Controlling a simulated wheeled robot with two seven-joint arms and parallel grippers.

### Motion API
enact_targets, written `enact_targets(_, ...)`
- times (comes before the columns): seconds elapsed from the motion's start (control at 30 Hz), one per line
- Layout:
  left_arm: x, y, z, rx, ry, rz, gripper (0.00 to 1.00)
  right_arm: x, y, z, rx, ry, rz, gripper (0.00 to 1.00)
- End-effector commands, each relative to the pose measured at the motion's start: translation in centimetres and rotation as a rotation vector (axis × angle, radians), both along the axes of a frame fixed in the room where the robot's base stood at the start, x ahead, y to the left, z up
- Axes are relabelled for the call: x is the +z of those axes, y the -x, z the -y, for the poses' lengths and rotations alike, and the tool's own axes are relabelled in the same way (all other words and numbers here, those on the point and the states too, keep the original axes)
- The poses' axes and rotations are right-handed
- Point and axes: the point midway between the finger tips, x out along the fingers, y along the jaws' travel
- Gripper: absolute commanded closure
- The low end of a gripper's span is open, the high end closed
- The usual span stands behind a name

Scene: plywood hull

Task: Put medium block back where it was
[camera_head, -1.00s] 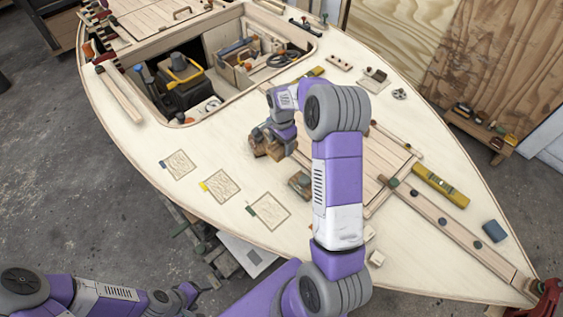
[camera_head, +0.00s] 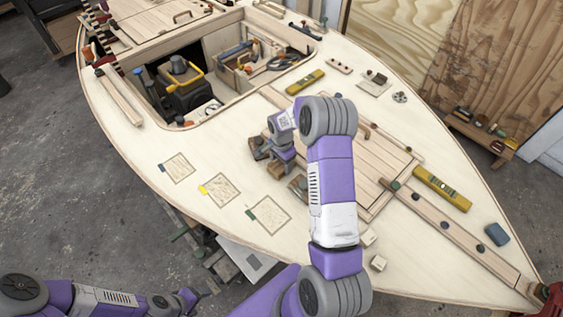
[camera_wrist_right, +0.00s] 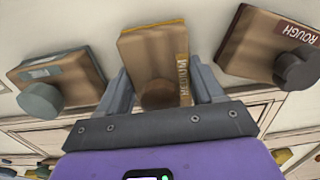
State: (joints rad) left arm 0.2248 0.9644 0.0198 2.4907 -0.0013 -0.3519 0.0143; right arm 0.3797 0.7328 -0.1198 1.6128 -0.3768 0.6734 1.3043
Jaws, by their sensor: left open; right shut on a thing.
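The medium block (camera_wrist_right: 155,62), wooden with a yellow edge, a brown knob and a label reading MEDIUM, is between my right gripper's (camera_wrist_right: 158,88) fingers, which are shut on it. In the head view my right gripper (camera_head: 281,158) is over the deck, with the medium block (camera_head: 276,171) just below it. I cannot tell whether the block touches the deck. In the wrist view a block with a grey knob (camera_wrist_right: 60,80) lies to its left and a block labelled ROUGH (camera_wrist_right: 268,45) to its right, both apart from it. My left gripper (camera_head: 188,298) is open and empty, off the hull.
Three outlined squares lie bare on the deck, with a blue tab (camera_head: 177,167), a yellow tab (camera_head: 221,190) and a green tab (camera_head: 268,214). The open cockpit holds a black tool bag (camera_head: 185,92). Yellow levels (camera_head: 305,82) (camera_head: 442,189) lie on the deck.

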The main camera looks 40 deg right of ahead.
Motion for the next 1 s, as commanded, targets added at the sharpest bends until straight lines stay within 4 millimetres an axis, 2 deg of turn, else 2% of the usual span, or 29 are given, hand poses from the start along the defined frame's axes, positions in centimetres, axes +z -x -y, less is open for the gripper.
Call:
enact_targets(0.07,-0.4,0.0,0.0,0.000,0.000,0.000,0.30,-0.4,0.0,0.0,0.000,0.000,0.000,0.62)
enact_targets(0.1,-0.3,0.0,0.0,0.000,0.000,0.000,0.30,-0.3,0.0,0.0,0.000,0.000,0.000,0.27)
enact_targets(0.23,-0.2,0.0,0.0,0.000,0.000,0.000,0.30,-0.3,0.0,0.0,0.000,-0.001,-0.001,0.08)
enact_targets(0.5,-0.2,0.0,0.0,0.000,0.000,0.000,0.30,-0.2,0.0,0.0,0.000,0.000,-0.001,0.08)
enact_targets(0.63,0.3,0.0,0.0,0.000,0.000,0.000,0.30,0.5,0.0,0.0,0.000,0.000,0.001,0.08)
enact_targets(0.77,0.5,0.0,0.0,0.000,0.000,0.000,0.30,2.8,-0.1,0.0,0.000,0.001,0.003,0.08)
enact_targets(1.0,1.1,0.0,0.0,0.000,0.000,0.000,0.30,8.1,-0.1,0.0,0.000,0.001,0.003,0.08)
